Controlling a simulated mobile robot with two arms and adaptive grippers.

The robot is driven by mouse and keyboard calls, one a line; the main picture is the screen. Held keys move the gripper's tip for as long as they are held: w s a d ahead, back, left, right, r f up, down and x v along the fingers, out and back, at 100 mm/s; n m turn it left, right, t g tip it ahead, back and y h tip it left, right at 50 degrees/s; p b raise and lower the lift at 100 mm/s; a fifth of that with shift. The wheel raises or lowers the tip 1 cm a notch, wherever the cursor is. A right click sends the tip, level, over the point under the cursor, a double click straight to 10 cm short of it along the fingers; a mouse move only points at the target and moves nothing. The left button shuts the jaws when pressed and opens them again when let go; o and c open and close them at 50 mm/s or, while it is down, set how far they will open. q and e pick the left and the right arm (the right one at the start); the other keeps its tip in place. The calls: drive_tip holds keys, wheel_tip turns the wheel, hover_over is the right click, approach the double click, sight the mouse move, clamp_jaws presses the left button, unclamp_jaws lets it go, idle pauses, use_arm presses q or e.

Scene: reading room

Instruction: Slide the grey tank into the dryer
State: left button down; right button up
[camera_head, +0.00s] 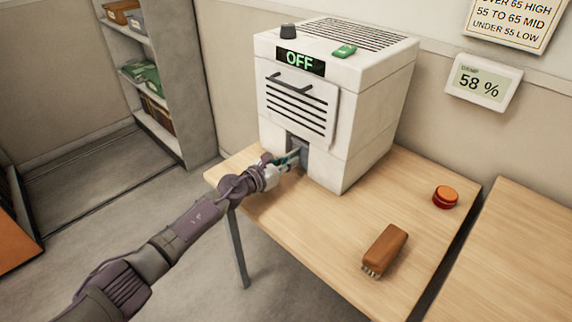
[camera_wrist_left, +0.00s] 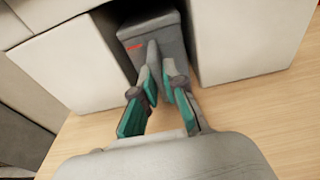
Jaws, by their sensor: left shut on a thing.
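The white dryer (camera_head: 365,105) stands on the wooden table, its display reading OFF. A low opening is in its front. The grey tank (camera_head: 301,149) is in that opening; in the left wrist view its grey front (camera_wrist_left: 172,38) with a small red mark shows between the dryer's white walls (camera_wrist_left: 75,62). A dark gap shows along its left side. How deep it sits I cannot tell. My left gripper (camera_head: 290,160) is at the opening, its teal-padded fingers (camera_wrist_left: 162,88) shut on the grip that sticks out of the tank's front. My right gripper is not in view.
A brown brush (camera_head: 385,250) and a red-orange button (camera_head: 445,196) lie on the table (camera_head: 300,235) to the right. A wall gauge (camera_head: 482,82) reads 58 %. Shelves (camera_head: 150,75) stand at the back left. The table between dryer and brush is clear.

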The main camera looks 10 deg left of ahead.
use_arm(q)
drive_tip(key=c, duration=0.9)
unclamp_jaws()
drive_tip(key=shift+s+a+r+p, duration=0.2)
drive_tip(key=shift+s+a+p, duration=0.15)
drive_tip(key=shift+p, duration=0.2)
drive_tip(key=p+v, duration=0.2)
drive_tip(key=v, duration=0.1)
drive_tip(key=shift+s+a+r, duration=0.1)
drive_tip(key=shift+s+r, duration=0.1)
drive_tip(key=shift+p+v, duration=0.75)
drive_tip(key=shift+v, duration=1.5)
